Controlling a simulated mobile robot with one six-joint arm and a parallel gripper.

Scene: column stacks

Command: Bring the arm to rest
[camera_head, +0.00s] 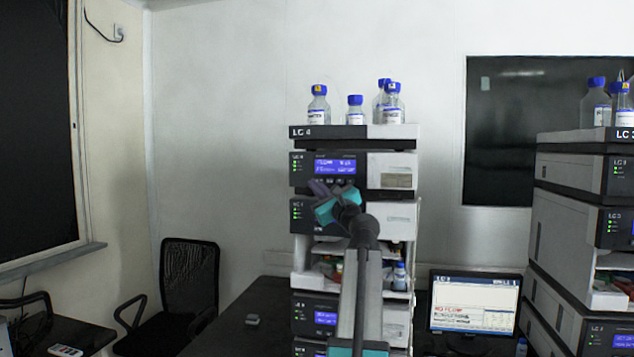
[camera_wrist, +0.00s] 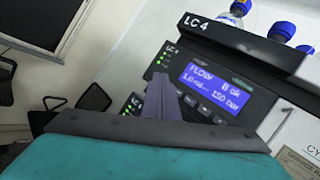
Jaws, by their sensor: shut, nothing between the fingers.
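My gripper (camera_head: 318,187) is raised in front of the LC 4 column stack (camera_head: 391,217), near its upper display module. In the wrist view my gripper (camera_wrist: 160,82) shows as dark grey fingers held together, with nothing between them. The same display (camera_head: 335,167) shows just above the fingers in the head view. I cannot tell whether the fingertips touch the panel. My arm hides part of the middle and lower modules.
Several blue-capped bottles (camera_head: 355,109) stand on top of the stack. An open bay (camera_head: 399,277) below holds a small bottle. A monitor (camera_head: 474,304) and a second stack (camera_head: 568,215) stand to the right. A black chair (camera_head: 188,280) is at the left.

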